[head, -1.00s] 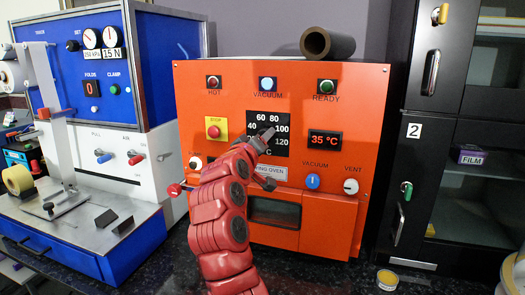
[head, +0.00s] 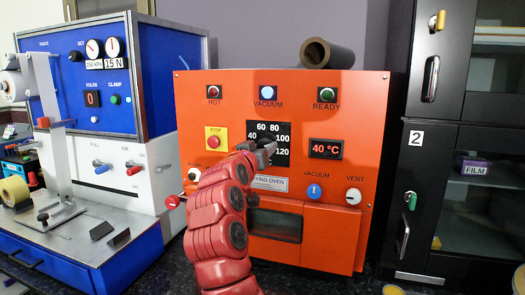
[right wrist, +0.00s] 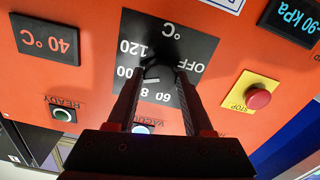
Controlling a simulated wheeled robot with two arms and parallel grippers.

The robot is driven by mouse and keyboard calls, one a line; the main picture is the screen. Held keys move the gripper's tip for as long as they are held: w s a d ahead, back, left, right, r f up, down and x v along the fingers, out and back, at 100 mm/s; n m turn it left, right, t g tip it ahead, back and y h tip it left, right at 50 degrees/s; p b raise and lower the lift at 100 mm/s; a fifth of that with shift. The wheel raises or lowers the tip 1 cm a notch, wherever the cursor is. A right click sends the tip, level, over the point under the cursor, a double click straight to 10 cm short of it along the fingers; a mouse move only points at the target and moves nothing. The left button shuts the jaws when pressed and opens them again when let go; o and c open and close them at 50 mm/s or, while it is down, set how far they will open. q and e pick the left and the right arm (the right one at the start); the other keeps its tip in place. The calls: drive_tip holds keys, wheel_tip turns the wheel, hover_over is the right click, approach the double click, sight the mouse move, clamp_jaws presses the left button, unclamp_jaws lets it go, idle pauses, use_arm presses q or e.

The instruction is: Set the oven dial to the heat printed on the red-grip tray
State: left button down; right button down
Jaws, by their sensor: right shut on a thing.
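The orange oven (head: 358,95) faces me. A black scale plate (head: 283,131) carries the marks 60, 80 and 120 in the head view, with more partly covered. My right gripper (head: 266,146) is at this plate. In the right wrist view, its fingers (right wrist: 158,80) are shut around the dark dial (right wrist: 157,72), seen upside down, with OFF and 120 beside it. I cannot read the dial's pointer clearly. The oven display (head: 326,149) reads 40 °C and also shows in the right wrist view (right wrist: 48,40). I cannot make out a red-grip tray. My left gripper is not in view.
A yellow-backed red STOP button (head: 215,138) sits left of the dial. Blue vacuum (head: 314,192) and white vent (head: 353,196) knobs sit lower right. A dark tube (head: 327,53) lies on top of the oven. A blue-and-white machine (head: 120,170) stands left, a black cabinet (head: 425,150) right.

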drive_tip(key=shift+f, duration=0.1)
drive_tip(key=shift+c, duration=1.5)
unclamp_jaws()
drive_tip(key=v, duration=1.7)
drive_tip(key=shift+s, duration=0.2)
